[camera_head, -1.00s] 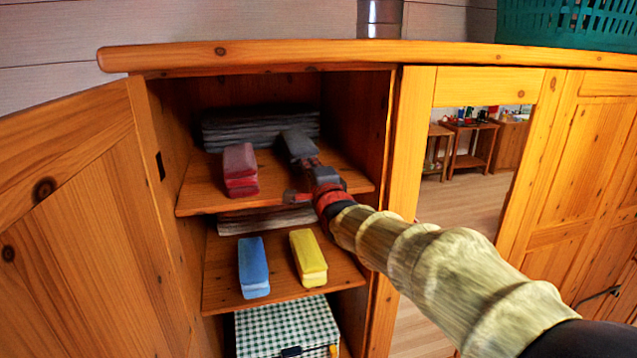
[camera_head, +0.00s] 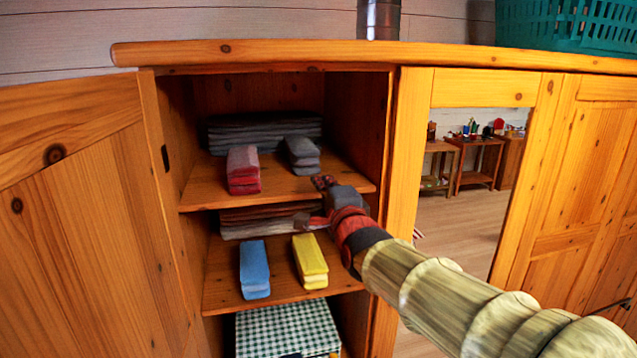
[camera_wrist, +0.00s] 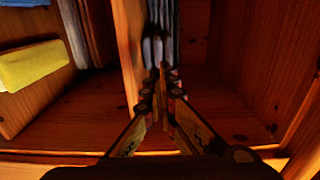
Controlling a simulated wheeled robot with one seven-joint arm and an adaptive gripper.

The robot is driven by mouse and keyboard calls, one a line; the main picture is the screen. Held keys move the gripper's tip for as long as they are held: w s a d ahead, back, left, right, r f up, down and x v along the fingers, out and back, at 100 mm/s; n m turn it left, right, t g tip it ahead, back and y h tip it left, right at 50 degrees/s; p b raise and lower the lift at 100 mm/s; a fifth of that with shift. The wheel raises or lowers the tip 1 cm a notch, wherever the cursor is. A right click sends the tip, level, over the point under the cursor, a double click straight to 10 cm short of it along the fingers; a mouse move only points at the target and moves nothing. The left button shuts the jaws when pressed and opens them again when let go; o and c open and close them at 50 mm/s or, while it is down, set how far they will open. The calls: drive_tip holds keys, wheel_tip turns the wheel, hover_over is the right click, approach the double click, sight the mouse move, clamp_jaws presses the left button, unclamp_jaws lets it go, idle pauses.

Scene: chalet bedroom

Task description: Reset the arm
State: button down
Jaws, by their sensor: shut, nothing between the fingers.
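My gripper (camera_head: 324,184) is in front of the open cupboard, near the front edge of the upper shelf (camera_head: 222,197). Its fingers are shut and empty; in the wrist view the fingertips (camera_wrist: 162,72) meet. A folded dark grey cloth (camera_head: 302,155) lies on the upper shelf just beyond the fingertips, apart from them in the head view. A folded red cloth (camera_head: 243,170) lies to its left. My arm reaches in from the lower right.
A blue cloth (camera_head: 254,268) and a yellow cloth (camera_head: 310,260) lie on the lower shelf (camera_head: 222,290). A checkered box (camera_head: 285,330) stands below. The open door (camera_head: 90,200) is at left, a mirror (camera_head: 470,200) at right. A green basket (camera_head: 570,25) stands on top.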

drive_tip(key=s+d+f+n+g+h+b, duration=0.1)
drive_tip(key=s+f+n+g, duration=0.35)
drive_tip(key=f, duration=0.55)
drive_tip(key=s+d+f+n+g+h, duration=0.1)
drive_tip(key=s+d+f+n+g, duration=0.15)
drive_tip(key=s+f+n, duration=0.5)
drive_tip(key=s+d+f+n+g+h+b, duration=0.1)
drive_tip(key=s+d+f+b, duration=0.3)
drive_tip(key=s+f, duration=0.3)
drive_tip(key=s+d+f+n+g+h+b, duration=0.1)
drive_tip(key=s+d+f+g+b, duration=0.1)
drive_tip(key=s+d+f+b, duration=0.2)
drive_tip(key=s+d+f+g+h+b, duration=0.1)
drive_tip(key=s+d+f+b, duration=0.3)
drive_tip(key=s+d+f, duration=0.4)
drive_tip(key=s+f, duration=0.2)
drive_tip(key=s, duration=0.5)
drive_tip(key=shift+s+d+n+g, duration=0.25)
drive_tip(key=shift+d+n+g, duration=0.05)
drive_tip(key=shift+n+g, duration=0.1)
